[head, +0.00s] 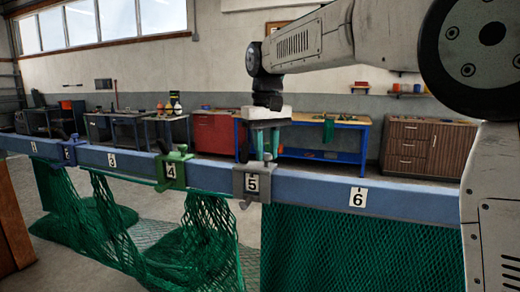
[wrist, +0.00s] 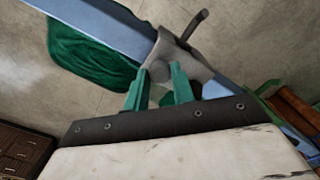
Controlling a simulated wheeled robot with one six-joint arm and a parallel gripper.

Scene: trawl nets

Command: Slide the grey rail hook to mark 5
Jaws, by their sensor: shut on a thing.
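The grey rail hook (head: 238,180) sits on the blue rail (head: 310,188), with the number 5 plate (head: 252,184) showing within its front face. My gripper (head: 264,152) comes down from above with its green fingers at the hook's top. In the wrist view my gripper (wrist: 160,78) has its two fingers on either side of the hook's round knob, shut on it. The grey hook's body (wrist: 188,62) spans the rail (wrist: 105,22) there, with a dark rod sticking out.
A green hook (head: 171,171) stands on the rail at mark 4, left of the grey one. A blue hook (head: 68,150) is farther left. The rail is clear toward mark 6 (head: 358,197). Green netting (head: 350,245) hangs below. Benches and cabinets (head: 425,147) line the back wall.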

